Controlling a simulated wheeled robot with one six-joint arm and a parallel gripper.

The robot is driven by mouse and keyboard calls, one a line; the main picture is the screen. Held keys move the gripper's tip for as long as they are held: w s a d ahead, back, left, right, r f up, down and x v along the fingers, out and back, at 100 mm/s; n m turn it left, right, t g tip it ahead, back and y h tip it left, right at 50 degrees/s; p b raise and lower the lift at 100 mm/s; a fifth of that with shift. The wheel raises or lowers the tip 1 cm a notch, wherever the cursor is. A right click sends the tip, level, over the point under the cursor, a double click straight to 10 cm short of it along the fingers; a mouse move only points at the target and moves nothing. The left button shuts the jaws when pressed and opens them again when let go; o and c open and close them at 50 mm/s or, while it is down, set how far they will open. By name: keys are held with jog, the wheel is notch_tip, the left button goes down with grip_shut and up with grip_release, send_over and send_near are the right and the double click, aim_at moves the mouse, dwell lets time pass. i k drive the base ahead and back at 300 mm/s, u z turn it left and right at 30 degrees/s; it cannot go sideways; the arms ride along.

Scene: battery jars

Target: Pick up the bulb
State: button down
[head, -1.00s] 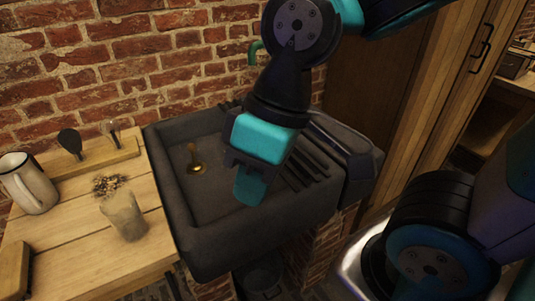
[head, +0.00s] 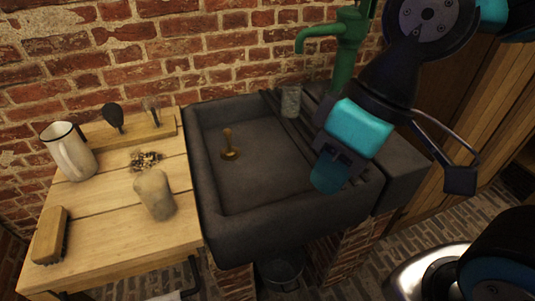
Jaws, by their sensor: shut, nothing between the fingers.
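I cannot make out a bulb for certain in the head view. My gripper (head: 328,172) has teal fingers pointing down, shut and empty, in front of the right part of the dark stone sink (head: 262,195). A small brass piece (head: 229,146) stands in the sink, to the left of my gripper and apart from it. A cloudy jar (head: 154,194) stands on the wooden counter (head: 110,235). A clear glass jar (head: 291,101) stands at the back of the sink's ribbed ledge.
A white jug (head: 68,152), a scrubbing brush (head: 50,235), a small pile of bits (head: 145,160) and a wooden rack (head: 130,131) with upright tools are on the counter. A green pump (head: 345,50) rises behind the sink. A bucket (head: 281,272) sits below.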

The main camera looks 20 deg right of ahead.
aim_at(112, 112)
jog(key=k, duration=0.5)
jog(key=u, duration=1.9)
jog(key=i, duration=1.55)
jog(key=z, duration=1.35)
